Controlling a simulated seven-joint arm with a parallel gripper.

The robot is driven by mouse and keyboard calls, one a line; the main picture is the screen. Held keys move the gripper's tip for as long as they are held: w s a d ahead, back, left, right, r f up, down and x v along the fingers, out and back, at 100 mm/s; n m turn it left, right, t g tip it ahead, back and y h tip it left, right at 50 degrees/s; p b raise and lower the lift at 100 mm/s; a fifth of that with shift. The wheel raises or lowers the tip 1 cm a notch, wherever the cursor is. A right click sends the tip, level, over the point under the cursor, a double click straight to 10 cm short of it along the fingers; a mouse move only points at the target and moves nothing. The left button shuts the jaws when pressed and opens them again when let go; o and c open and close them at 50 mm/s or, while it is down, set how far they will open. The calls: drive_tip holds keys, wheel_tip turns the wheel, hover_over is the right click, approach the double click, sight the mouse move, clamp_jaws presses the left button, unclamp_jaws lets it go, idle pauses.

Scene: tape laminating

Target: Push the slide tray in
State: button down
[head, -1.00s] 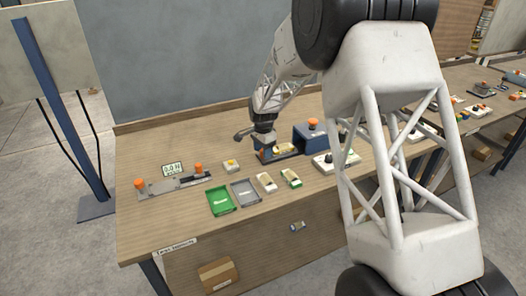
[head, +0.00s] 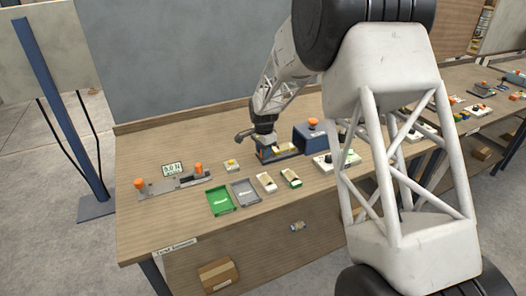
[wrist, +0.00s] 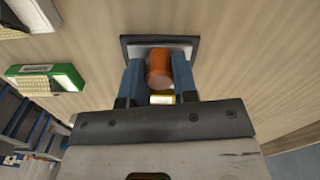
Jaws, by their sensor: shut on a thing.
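The blue laminating device (head: 310,136) stands near the back of the table. Its low slide tray (head: 287,152) extends out to the left, with a small yellowish piece on it. My gripper (head: 264,148) is lowered at the left end of the tray. In the wrist view, my gripper (wrist: 160,75) has its two blue fingers on either side of an orange knob (wrist: 159,66), shut on it. A dark-rimmed plate (wrist: 126,44) lies beyond the knob. A small yellow and white piece (wrist: 162,99) shows below it.
A green tray (head: 220,201) and a grey tray (head: 246,193) lie in front, with small cream blocks (head: 266,182) beside them. A fixture with orange knobs (head: 170,183) and a small display (head: 172,168) stands at the left. The table's front left is clear.

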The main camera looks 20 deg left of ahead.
sight(283, 145)
drive_tip(key=w+d, duration=0.6)
drive_tip(key=shift+w+d, duration=0.1)
drive_tip(key=shift+w, duration=0.05)
drive_tip(key=c, duration=0.9)
unclamp_jaws()
drive_tip(key=shift+r, duration=3.9)
